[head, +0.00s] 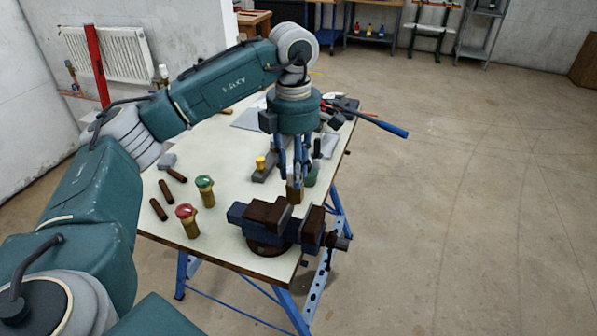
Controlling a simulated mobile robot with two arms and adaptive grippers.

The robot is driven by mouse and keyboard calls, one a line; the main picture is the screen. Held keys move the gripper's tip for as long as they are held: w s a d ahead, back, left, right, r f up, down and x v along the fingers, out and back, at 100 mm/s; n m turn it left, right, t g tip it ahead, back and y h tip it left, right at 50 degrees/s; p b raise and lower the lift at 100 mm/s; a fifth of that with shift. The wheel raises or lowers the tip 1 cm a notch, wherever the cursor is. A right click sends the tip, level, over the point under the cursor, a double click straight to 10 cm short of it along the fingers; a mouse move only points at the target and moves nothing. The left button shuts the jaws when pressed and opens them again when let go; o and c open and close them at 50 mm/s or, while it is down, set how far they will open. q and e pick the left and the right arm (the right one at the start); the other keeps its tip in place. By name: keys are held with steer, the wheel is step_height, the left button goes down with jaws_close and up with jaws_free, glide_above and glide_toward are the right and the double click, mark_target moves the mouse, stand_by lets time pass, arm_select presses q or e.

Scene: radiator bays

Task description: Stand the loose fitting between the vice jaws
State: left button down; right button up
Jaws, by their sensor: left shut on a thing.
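My left gripper (298,170) points straight down over the workbench, with its blue fingers shut on a brass-brown fitting (294,192). The fitting hangs upright, and its upper part is hidden between the fingers. The blue vice (238,214) with brown jaws (267,212) stands at the bench's front right corner. In the picture the fitting's lower end is just above and behind the jaw gap. I cannot tell whether it touches the vice. My right gripper is not in view.
A red-topped fitting (187,221) and a green-topped one (205,191) stand left of the vice. A yellow-topped piece (262,163) is on a grey block. A blue-handled tool (385,127) sticks out past the bench's right edge.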

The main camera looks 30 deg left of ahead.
mark_target(296, 199)
arm_select(q)
steer(key=shift+f, duration=0.35)
steer(key=shift+f+b, duration=0.3)
steer(key=shift+b, duration=0.1)
steer(key=shift+d+f+b, duration=0.2)
steer(key=shift+f+b, duration=0.3)
steer(key=shift+f, duration=0.1)
step_height(296, 199, down, 2)
steer(key=shift+f+b, duration=0.1)
steer(key=shift+b, duration=0.6)
steer(key=shift+f+b, duration=0.9)
steer(key=shift+f, duration=0.3)
steer(key=shift+f+b, duration=0.55)
steer(key=shift+f, duration=0.3)
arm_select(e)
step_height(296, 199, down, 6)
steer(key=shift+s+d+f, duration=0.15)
